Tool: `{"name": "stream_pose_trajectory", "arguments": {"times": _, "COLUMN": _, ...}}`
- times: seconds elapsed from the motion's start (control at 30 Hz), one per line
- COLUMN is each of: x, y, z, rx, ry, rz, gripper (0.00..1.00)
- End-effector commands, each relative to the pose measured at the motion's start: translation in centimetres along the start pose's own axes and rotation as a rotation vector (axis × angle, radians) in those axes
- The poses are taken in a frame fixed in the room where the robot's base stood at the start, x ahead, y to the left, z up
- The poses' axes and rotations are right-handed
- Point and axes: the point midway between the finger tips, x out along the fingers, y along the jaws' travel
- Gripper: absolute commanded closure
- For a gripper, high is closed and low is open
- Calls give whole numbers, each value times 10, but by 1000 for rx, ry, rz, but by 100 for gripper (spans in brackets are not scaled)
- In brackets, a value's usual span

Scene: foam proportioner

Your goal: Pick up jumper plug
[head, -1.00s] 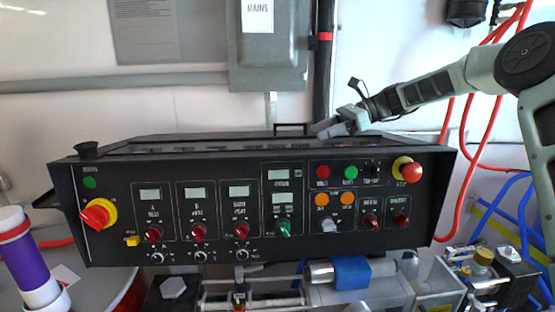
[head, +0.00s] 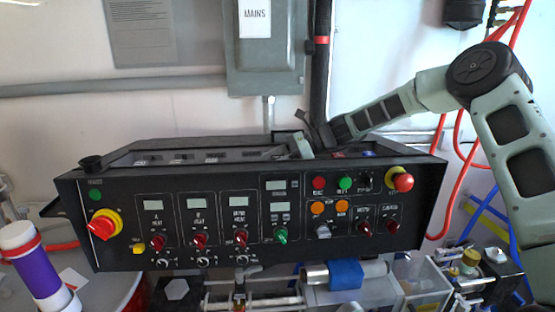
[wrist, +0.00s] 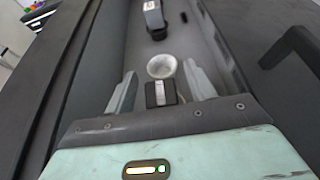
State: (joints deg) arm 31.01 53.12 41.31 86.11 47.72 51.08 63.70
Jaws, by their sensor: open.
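My gripper (wrist: 160,85) is open, with its two pale fingers spread inside the top of the black control box. In the head view, my gripper (head: 304,147) reaches in over the box's back part from the right. In the wrist view, a small black block with a light label (wrist: 160,94) lies between the fingers, with a round white cup-like piece (wrist: 163,66) just beyond it. Neither finger visibly touches them. A tiny black piece (wrist: 184,17) lies farther off. I cannot tell which of these is the jumper plug; the head view hides them.
The control box (head: 150,262) has knobs, displays and buttons on its front. Its walls flank my gripper closely. Another dark module with a light top (wrist: 154,20) sits farther along inside. A black handle (wrist: 290,45) stands at the right. A grey mains box (head: 265,60) hangs behind.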

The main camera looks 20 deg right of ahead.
Motion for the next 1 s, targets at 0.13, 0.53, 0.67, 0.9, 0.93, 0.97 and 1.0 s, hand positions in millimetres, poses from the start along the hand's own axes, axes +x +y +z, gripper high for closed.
{"name": "stream_pose_trajectory", "arguments": {"times": 0.13, "x": 5, "y": 0, "z": 0, "rx": 1, "ry": 0, "rz": -1, "gripper": 45}}
{"name": "stream_pose_trajectory", "arguments": {"times": 0.53, "x": 4, "y": 0, "z": -1, "rx": 0, "ry": 0, "rz": -1, "gripper": 94}}
{"name": "stream_pose_trajectory", "arguments": {"times": 0.67, "x": 4, "y": 0, "z": 0, "rx": 0, "ry": 0, "rz": -1, "gripper": 94}}
{"name": "stream_pose_trajectory", "arguments": {"times": 0.9, "x": -1, "y": -1, "z": 12, "rx": -5, "ry": 1, "rz": -3, "gripper": 94}}
{"name": "stream_pose_trajectory", "arguments": {"times": 0.93, "x": -3, "y": -1, "z": 17, "rx": -7, "ry": 2, "rz": -4, "gripper": 94}}
{"name": "stream_pose_trajectory", "arguments": {"times": 0.97, "x": -5, "y": -1, "z": 22, "rx": -7, "ry": 2, "rz": -3, "gripper": 94}}
{"name": "stream_pose_trajectory", "arguments": {"times": 1.0, "x": -8, "y": -1, "z": 30, "rx": -8, "ry": 2, "rz": -4, "gripper": 94}}
